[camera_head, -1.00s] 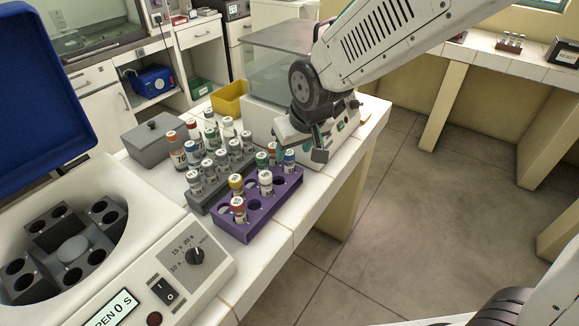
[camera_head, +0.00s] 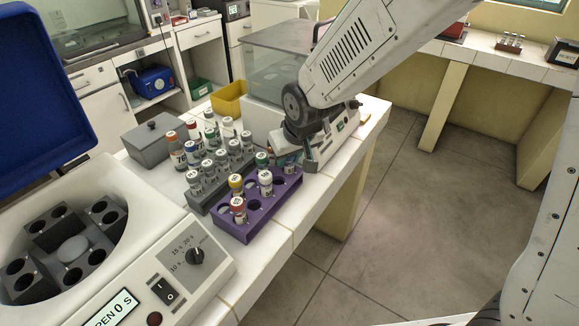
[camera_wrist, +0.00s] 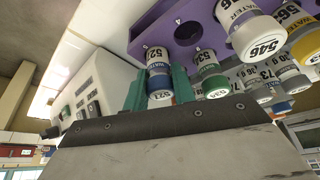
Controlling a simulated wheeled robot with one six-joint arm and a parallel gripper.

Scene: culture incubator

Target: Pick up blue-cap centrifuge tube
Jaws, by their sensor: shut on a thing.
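The blue-cap centrifuge tube (camera_wrist: 158,72) shows in the wrist view between the two green fingers of my gripper (camera_wrist: 160,88), which is shut on it. Its cap points toward the wrist camera and its labelled body reaches toward the purple rack (camera_wrist: 150,34). I cannot tell whether its lower end is fully seated in the rack. In the head view my gripper (camera_head: 297,162) is at the far right end of the purple rack (camera_head: 236,228) and hides most of this tube. A green-cap tube (camera_wrist: 210,77) stands close beside it.
The purple rack also holds yellow-cap (camera_head: 236,183), white-cap (camera_head: 265,180) and red-cap (camera_head: 238,207) tubes. A grey rack (camera_head: 200,203) with several tubes lies alongside. An open centrifuge (camera_head: 205,272) stands at front left. A clear-lidded machine (camera_head: 262,70) stands behind my gripper.

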